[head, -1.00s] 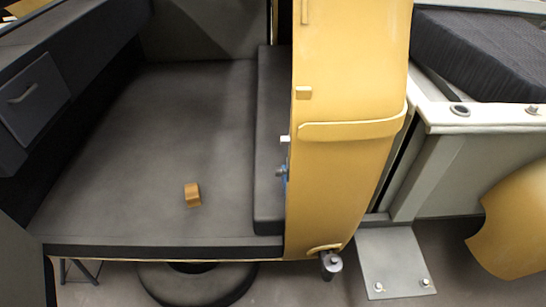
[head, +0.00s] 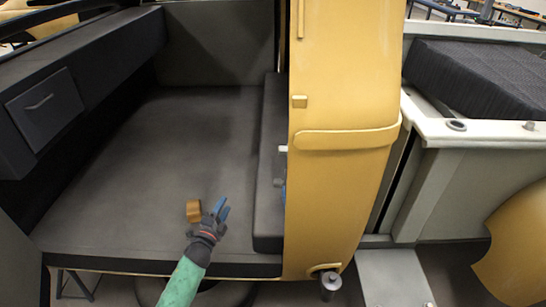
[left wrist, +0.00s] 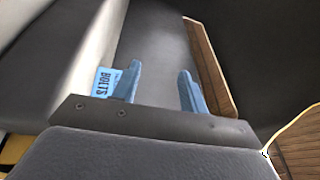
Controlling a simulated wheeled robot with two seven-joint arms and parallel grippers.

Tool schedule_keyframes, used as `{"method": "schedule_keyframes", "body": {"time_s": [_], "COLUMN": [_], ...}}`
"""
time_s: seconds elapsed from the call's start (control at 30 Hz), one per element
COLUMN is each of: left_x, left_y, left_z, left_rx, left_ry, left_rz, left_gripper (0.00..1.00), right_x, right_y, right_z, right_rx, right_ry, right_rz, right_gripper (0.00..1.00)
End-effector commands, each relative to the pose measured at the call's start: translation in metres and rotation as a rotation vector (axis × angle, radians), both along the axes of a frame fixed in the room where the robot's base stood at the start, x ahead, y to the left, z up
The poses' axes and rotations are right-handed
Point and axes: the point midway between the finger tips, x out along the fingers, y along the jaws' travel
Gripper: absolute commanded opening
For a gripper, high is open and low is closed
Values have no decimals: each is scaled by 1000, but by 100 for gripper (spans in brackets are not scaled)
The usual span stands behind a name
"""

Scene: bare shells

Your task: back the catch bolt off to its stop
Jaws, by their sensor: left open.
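My left gripper (head: 217,212) reaches in over the grey floor, its blue fingers apart and empty. In the left wrist view the open fingers (left wrist: 160,88) show with nothing between them. I cannot tell for certain which part is the catch bolt. A small blue fitting (head: 283,186) and a white stub (head: 283,149) sit at the left edge of the yellow panel (head: 340,200), to the right of the gripper. A grey cylinder (head: 330,282) stands at the panel's foot. A blue label reading BOLTS (left wrist: 104,82) shows left of the fingers. My right gripper is not in view.
A small wooden block (head: 193,211) lies just left of my left gripper. A dark raised pad (head: 268,165) stands between gripper and yellow panel. A drawer box (head: 45,100) is on the left wall. The floor behind the gripper is clear.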

Motion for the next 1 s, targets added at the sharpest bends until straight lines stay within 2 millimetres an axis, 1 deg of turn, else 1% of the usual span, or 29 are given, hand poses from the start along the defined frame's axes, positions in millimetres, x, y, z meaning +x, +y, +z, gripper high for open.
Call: {"method": "schedule_keyframes", "body": {"time_s": [0.03, 0.07, 0.1, 0.17, 0.2, 0.27, 0.3, 0.4, 0.5, 0.53, 0.6, 0.7, 0.8, 0.87, 1.0], "left_x": [12, 16, 19, 21, 20, 17, 13, 1, -14, -18, -26, -35, -40, -42, -43], "left_y": [-8, -14, -22, -34, -42, -54, -61, -78, -90, -93, -97, -99, -99, -99, -104], "left_z": [36, 57, 84, 121, 143, 174, 193, 231, 259, 265, 276, 285, 289, 291, 292], "left_rx": [88, 143, 218, 332, 407, 523, 598, 789, 973, 1025, 1132, 1248, 1322, 1344, 1359], "left_ry": [-127, -203, -301, -450, -549, -698, -795, -1039, -1272, -1336, -1469, -1615, -1703, -1733, -1752], "left_rz": [-49, -78, -114, -165, -197, -243, -272, -343, -409, -428, -468, -516, -548, -561, -567], "left_gripper": [43, 43, 43, 43, 43, 43, 43, 43, 43, 43, 43, 43, 43, 43, 43], "right_x": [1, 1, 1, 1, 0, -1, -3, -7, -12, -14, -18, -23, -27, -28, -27], "right_y": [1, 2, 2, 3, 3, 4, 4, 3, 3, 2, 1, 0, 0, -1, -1], "right_z": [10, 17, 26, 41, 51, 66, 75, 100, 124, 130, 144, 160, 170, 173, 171], "right_rx": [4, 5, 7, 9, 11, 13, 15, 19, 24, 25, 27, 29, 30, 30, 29], "right_ry": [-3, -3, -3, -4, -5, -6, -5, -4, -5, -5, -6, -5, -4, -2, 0], "right_rz": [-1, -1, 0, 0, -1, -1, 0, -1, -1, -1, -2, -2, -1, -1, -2], "right_gripper": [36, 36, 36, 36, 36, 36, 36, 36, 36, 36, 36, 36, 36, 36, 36]}}
